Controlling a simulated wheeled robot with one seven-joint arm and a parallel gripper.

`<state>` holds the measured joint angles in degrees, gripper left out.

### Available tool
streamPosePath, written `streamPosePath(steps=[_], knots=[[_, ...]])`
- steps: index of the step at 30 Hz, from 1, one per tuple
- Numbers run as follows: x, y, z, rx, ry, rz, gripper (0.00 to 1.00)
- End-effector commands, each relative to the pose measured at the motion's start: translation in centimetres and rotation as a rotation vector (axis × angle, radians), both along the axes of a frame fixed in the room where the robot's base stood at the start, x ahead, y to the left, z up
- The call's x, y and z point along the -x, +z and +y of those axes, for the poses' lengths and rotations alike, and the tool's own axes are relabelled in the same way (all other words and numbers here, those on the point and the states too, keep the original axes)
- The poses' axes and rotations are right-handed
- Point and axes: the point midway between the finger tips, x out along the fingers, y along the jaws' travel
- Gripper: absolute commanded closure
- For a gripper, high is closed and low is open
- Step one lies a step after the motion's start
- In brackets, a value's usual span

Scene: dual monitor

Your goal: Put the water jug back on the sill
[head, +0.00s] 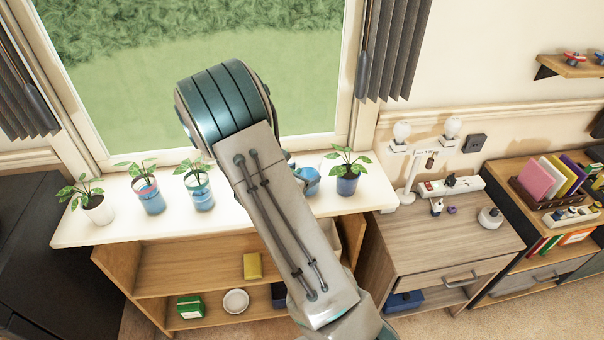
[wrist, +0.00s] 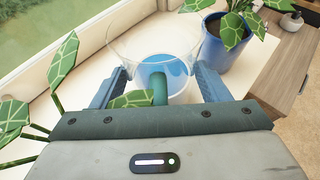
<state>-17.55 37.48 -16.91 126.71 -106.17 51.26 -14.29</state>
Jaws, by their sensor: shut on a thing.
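The water jug (wrist: 152,42) is clear, with blue water inside and a teal handle (wrist: 160,90) toward my wrist. My gripper (wrist: 162,76) has its two blue fingers on either side of the jug and is shut on it. The white sill (wrist: 265,70) lies under and around the jug; I cannot tell whether the jug touches it. In the head view a blue part of the jug (head: 309,178) shows just right of my arm, over the sill (head: 240,219). My arm hides the rest of the jug and my fingers there.
A plant in a dark blue pot (head: 347,184) stands close right of the jug. Plants in two blue-tinted pots (head: 151,199) (head: 199,196) and a white pot (head: 99,212) stand left. The window (head: 310,70) is behind; a wooden cabinet (head: 450,235) is right.

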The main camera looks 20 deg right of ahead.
Motion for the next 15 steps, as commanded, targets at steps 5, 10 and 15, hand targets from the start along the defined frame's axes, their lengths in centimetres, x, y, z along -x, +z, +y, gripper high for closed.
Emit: streamPosePath(steps=[5,10,15], knots=[[0.02,-0.21,-0.01,0.0,0.0,0.0,0.09],[0.02,-0.2,-0.01,0.0,0.0,0.0,0.09],[0.01,0.12,-0.02,0.0,-0.001,0.0,0.09]])
